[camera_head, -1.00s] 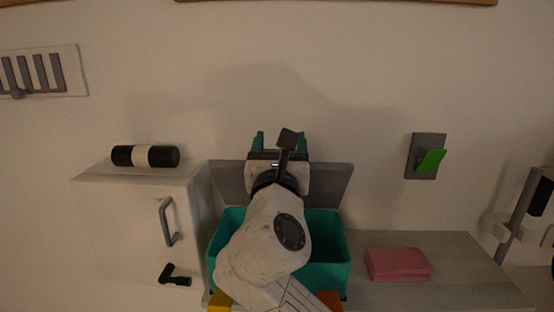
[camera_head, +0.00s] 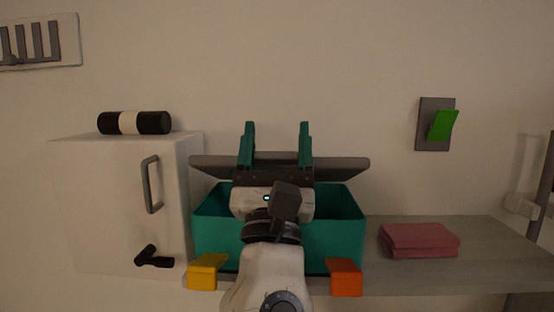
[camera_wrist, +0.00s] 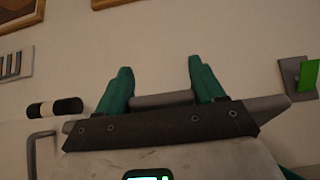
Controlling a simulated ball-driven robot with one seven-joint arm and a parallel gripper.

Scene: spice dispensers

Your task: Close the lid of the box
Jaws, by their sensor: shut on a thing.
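The teal box (camera_head: 342,222) stands on the shelf with its inside partly visible. Its grey lid (camera_head: 342,170) is raised above the back of the box, tilted and seen nearly edge-on. My gripper (camera_head: 276,132) is at the middle of the lid, with its two teal fingers well apart and pointing up. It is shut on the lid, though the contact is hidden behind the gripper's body. The wrist view shows the fingers (camera_wrist: 160,80) with the lid (camera_wrist: 262,108) showing between and beyond them. My arm hides the middle of the box's front.
A white cabinet (camera_head: 105,210) with a grey handle stands close left, with a black-and-white cylinder (camera_head: 128,123) on top. Yellow (camera_head: 207,272) and orange (camera_head: 345,277) blocks are at the box's front corners. A red folded item (camera_head: 418,240) lies right. A green switch (camera_head: 442,125) is on the wall.

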